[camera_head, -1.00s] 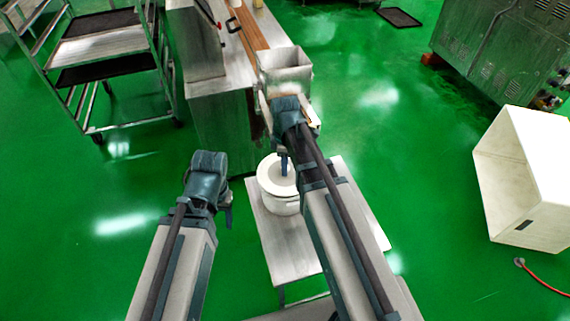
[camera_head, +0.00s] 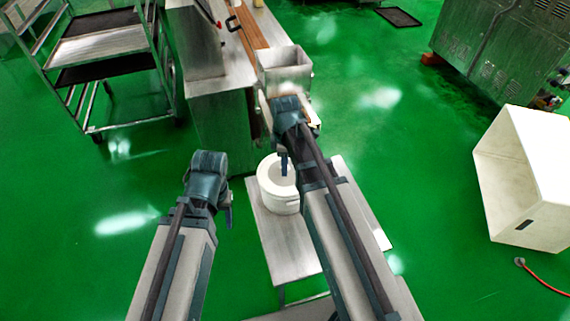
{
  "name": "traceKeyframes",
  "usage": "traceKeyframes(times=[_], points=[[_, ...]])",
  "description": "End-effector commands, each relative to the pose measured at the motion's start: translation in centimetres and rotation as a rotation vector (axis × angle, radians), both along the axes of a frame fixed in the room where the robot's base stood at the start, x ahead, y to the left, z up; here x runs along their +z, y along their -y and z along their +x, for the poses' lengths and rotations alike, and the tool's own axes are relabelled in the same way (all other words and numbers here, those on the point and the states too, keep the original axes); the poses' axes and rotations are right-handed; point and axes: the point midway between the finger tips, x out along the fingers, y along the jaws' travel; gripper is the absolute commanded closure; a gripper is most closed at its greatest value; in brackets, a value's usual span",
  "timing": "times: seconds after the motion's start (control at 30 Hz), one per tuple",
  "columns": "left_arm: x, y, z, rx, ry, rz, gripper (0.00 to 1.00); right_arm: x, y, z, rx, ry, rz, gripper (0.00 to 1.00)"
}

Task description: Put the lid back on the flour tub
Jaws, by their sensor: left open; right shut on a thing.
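The white flour tub (camera_head: 283,207) stands upright on a small metal table below my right forearm. Its round pale top shows, partly covered by my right gripper and arm. My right gripper (camera_head: 284,166) points down at the tub's top and is shut on the lid, which is white on white here. I cannot tell lid from rim clearly, nor whether the lid sits flat. My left gripper (camera_head: 228,212) is open and empty, to the left of the tub and apart from it.
The small metal table (camera_head: 285,250) has bare room in front of the tub. A metal hopper (camera_head: 285,72) of the machine stands just behind. A rack trolley (camera_head: 100,50) is at the back left. A white box (camera_head: 525,180) lies on the floor at right.

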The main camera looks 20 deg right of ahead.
Motion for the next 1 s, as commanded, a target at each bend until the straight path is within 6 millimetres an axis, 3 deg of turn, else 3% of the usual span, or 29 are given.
traceKeyframes(times=[0.17,0.2,0.37,0.6,0.77,1.0], points=[[0.01,0.00,0.00,0.000,0.000,0.000,0.41,0.01,0.00,0.00,0.000,0.000,0.000,1.00],[0.01,0.00,0.00,0.000,0.000,0.000,0.41,0.01,0.00,0.00,0.000,0.000,0.000,0.60],[0.01,0.00,0.00,0.000,0.000,0.000,0.41,0.01,0.00,0.00,0.000,0.000,0.000,0.31],[0.01,0.00,0.00,0.000,0.000,0.000,0.41,0.01,0.00,0.00,0.000,0.000,0.000,0.26],[0.01,0.00,0.00,0.000,0.000,0.000,0.41,0.01,0.00,0.00,0.000,0.000,0.000,0.00],[0.06,0.00,0.00,0.000,0.000,0.000,0.41,0.06,0.00,0.00,0.000,0.000,0.000,0.00]])
